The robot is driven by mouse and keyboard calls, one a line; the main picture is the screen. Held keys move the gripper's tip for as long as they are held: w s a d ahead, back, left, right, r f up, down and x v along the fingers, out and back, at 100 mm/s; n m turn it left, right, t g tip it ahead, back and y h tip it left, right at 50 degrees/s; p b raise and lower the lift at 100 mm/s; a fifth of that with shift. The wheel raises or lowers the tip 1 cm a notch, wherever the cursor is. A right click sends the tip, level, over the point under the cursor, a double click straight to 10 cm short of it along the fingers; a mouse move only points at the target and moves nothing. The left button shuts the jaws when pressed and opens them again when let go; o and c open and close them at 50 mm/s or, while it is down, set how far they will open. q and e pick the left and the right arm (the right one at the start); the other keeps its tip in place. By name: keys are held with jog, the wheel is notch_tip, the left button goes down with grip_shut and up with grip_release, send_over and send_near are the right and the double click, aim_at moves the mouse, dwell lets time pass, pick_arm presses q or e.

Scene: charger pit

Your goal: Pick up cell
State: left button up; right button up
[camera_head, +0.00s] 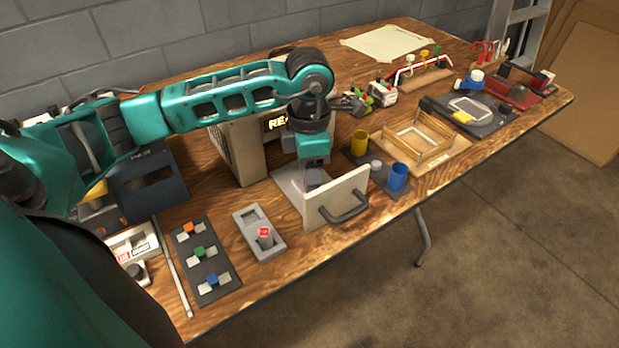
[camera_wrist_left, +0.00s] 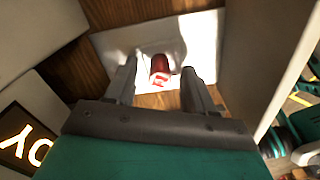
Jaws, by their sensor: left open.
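A red cell (camera_wrist_left: 160,68) with a pale mark on its near end shows in the left wrist view, on a bright white plate (camera_wrist_left: 115,42). My left gripper (camera_wrist_left: 158,82) is open, with one finger on either side of this cell; I cannot tell whether they touch it. In the head view my left gripper (camera_head: 314,178) points down behind the white door (camera_head: 335,197) with a dark handle, beside the charger (camera_head: 240,150) with its lit display. The fingertips and that cell are hidden there. Another red-topped cell (camera_head: 264,236) stands in a grey holder (camera_head: 250,219). My right gripper is not in view.
The open door stands close to my left gripper. Yellow (camera_head: 360,142) and blue (camera_head: 398,177) cups stand right of it. A dark board (camera_head: 207,262) with coloured blocks lies left of the holder. A wooden frame (camera_head: 418,135) sits farther right.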

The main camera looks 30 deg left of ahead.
pick_arm(q)
jog(key=shift+c, duration=0.4)
jog(key=shift+r, duration=0.1)
grip_shut()
